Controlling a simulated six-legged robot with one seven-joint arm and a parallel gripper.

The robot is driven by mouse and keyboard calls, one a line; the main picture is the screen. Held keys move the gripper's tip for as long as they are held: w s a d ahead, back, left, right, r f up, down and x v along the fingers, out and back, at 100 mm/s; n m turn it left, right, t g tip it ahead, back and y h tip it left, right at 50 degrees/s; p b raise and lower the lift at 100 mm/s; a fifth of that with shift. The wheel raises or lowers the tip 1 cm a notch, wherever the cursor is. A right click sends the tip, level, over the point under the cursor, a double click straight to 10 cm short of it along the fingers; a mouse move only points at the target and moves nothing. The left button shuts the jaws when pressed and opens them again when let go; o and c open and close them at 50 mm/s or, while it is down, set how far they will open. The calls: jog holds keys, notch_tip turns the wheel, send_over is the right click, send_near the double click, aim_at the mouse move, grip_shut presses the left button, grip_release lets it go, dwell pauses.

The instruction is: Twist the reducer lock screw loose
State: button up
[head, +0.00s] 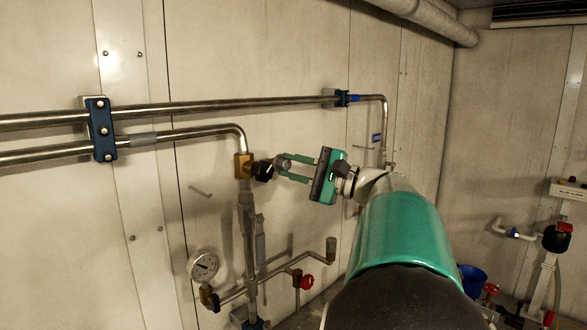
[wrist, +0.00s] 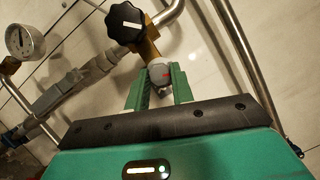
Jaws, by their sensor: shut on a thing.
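The reducer is a brass body (head: 243,167) on the vertical pipe, with a black fluted knob (head: 263,171) on its right. In the wrist view the black knob (wrist: 125,21) shows a white stripe.
A pressure gauge (head: 203,266) and a red-handled valve (head: 306,282) are below the reducer. Steel pipes (head: 220,106) run along the wall above, held by a blue clamp (head: 101,130). A blue bucket (head: 473,280) stands on the floor at right.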

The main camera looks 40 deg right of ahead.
jog(key=n+g, duration=0.1)
jog(key=n, duration=0.3)
jog(key=shift+g, duration=0.3)
dwell(0.4)
jog(key=o, duration=1)
jog(key=shift+r, duration=0.1)
jog(key=shift+s+d, duration=0.1)
jog(key=shift+s, duration=0.05)
jog(key=v, duration=1.3)
jog(key=shift+s+r, duration=0.1)
jog(key=shift+s, duration=0.2)
